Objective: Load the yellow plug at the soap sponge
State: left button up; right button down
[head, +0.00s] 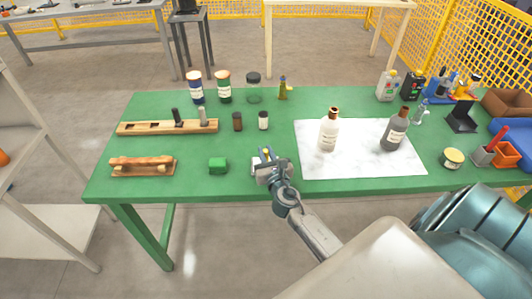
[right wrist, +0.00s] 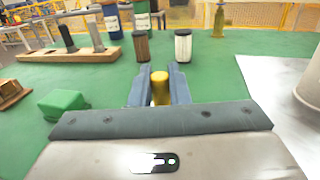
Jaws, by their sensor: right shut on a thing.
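My right gripper (head: 264,162) is at the front middle of the green table, shut on the yellow plug (right wrist: 160,88). In the right wrist view the plug stands upright between the two fingers (right wrist: 160,92); its lower part is hidden. A green block (head: 218,166), which looks like the soap sponge, lies on the table to the left of the gripper. It also shows at the left in the right wrist view (right wrist: 62,104), apart from the fingers. My left gripper is not in view.
A brown jar (head: 238,122) and a white jar (head: 263,121) stand beyond the gripper. A pale marble board (head: 350,165) with two bottles lies to the right. Green table between sponge and jars is clear.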

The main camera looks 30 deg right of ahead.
aim_at(266, 151)
jog(key=shift+f+b, duration=0.45)
jog(key=shift+f, duration=0.05)
dwell(0.5)
jog(key=shift+f, duration=0.1)
dwell(1.0)
notch_tip(266, 151, up, 7)
jog(key=p, duration=0.7)
dwell(0.5)
notch_tip(266, 151, down, 7)
jog(key=b, duration=0.7)
